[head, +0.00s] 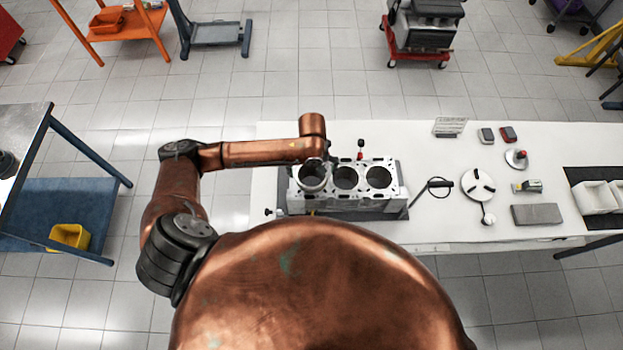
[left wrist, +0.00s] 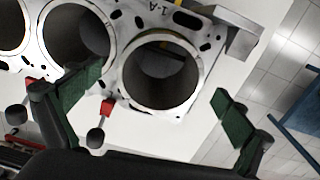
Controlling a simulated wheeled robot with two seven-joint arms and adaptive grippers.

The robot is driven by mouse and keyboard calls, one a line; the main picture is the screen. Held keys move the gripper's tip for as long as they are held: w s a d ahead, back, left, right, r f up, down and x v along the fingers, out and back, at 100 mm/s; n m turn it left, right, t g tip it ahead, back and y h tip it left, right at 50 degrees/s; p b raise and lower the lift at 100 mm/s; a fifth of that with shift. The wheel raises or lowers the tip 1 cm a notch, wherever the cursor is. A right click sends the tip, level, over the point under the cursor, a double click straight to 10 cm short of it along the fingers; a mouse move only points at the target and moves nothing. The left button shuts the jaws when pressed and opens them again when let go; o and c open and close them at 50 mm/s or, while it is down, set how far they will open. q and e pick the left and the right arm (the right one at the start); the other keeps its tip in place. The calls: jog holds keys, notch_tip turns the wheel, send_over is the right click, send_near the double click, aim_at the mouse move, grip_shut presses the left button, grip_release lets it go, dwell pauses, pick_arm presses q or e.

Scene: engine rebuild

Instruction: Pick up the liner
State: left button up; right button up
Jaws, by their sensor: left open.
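The liner (head: 313,178) is a silver ring-like cylinder at the leftmost bore of the engine block (head: 345,203) in the head view. Its bright round rim also shows in the left wrist view (left wrist: 128,92), with a dark hollow inside. My left gripper (left wrist: 158,85) is open, with one green-padded finger on each side of the liner's rim in that picture. I see no contact, and the height of the fingertips above the rim is hard to judge. In the head view the gripper is mostly hidden under my copper wrist. My right gripper is not in view.
The block stands on a white table (head: 450,220). A red-tipped tool (head: 360,150) is at its back edge. To the right lie a ring-shaped tool (head: 438,184), a round white plate (head: 478,185), a grey block (head: 536,214) and white bins (head: 597,196).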

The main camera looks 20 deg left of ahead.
pick_arm(q)
jog(key=shift+w+a+f+p, duration=0.1)
jog(key=shift+a+f+p, duration=0.1)
jog(key=shift+f, duration=0.9)
jog(key=shift+w+a+f+p, duration=0.1)
jog(key=shift+f+p, duration=0.05)
jog(key=shift+f, duration=0.9)
jog(key=c, duration=0.8)
jog(key=shift+s+d, duration=0.1)
jog(key=c, duration=0.7)
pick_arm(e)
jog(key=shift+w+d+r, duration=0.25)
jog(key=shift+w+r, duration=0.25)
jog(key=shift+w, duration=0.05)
